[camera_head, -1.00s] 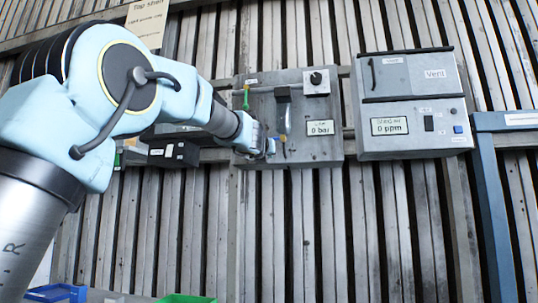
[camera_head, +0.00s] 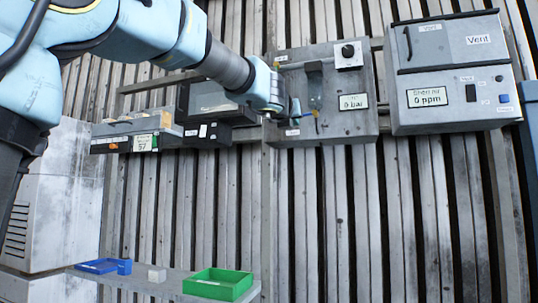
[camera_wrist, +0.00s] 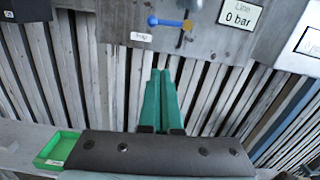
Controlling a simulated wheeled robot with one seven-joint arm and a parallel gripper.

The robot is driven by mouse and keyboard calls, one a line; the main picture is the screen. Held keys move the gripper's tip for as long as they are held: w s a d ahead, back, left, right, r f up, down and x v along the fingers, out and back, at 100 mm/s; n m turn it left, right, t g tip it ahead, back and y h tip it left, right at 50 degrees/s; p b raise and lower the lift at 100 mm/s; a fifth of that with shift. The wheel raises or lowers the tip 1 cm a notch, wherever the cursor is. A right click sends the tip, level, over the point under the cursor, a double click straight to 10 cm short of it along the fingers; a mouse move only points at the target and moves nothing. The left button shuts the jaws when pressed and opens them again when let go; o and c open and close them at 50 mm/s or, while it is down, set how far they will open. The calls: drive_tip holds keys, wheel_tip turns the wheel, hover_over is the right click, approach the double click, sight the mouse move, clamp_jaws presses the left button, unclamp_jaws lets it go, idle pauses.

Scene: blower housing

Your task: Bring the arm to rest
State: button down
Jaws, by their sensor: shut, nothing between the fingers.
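My gripper (camera_head: 291,108) is in front of the left part of the grey gauge panel (camera_head: 348,128), at the end of my pale blue arm in the head view. In the wrist view its two teal fingers (camera_wrist: 161,76) lie together with nothing between them. They point toward the slatted wall just below that panel, whose bare grey face (camera_wrist: 115,15) shows at the top. A blue-ended lever (camera_wrist: 168,22) on the panel is ahead of the fingertips and looks apart from them. My wrist hides part of the panel's left side in the head view.
A vent box (camera_head: 452,75) reading 0 ppm hangs to the right. Dark boxes and a small tray (camera_head: 105,130) sit on a ledge behind my arm.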

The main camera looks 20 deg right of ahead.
drive_tip(key=w+a+f+n+y, duration=0.3)
drive_tip(key=w+a+f+n, duration=0.15)
drive_tip(key=f, duration=0.35)
drive_tip(key=w+a+f+n+y, duration=0.35)
drive_tip(key=a+f+n, duration=0.2)
drive_tip(key=f, duration=0.25)
drive_tip(key=w+a+f+n+g+y, duration=0.1)
drive_tip(key=a+f+n+g+y, duration=0.1)
drive_tip(key=a+f+n, duration=0.65)
drive_tip(key=a+f+n+g+y, duration=0.2)
drive_tip(key=a+f+n, duration=0.3)
drive_tip(key=f, duration=0.6)
drive_tip(key=s+a+f+n+g+y, duration=0.2)
drive_tip(key=s+a+f+n+g, duration=0.6)
drive_tip(key=s+a+f+n, duration=1.1)
wheel_tip(320, 180, down, 3)
drive_tip(key=shift+s+a+r, duration=0.15)
drive_tip(key=shift+s, duration=0.35)
drive_tip(key=c, duration=1.6)
unclamp_jaws()
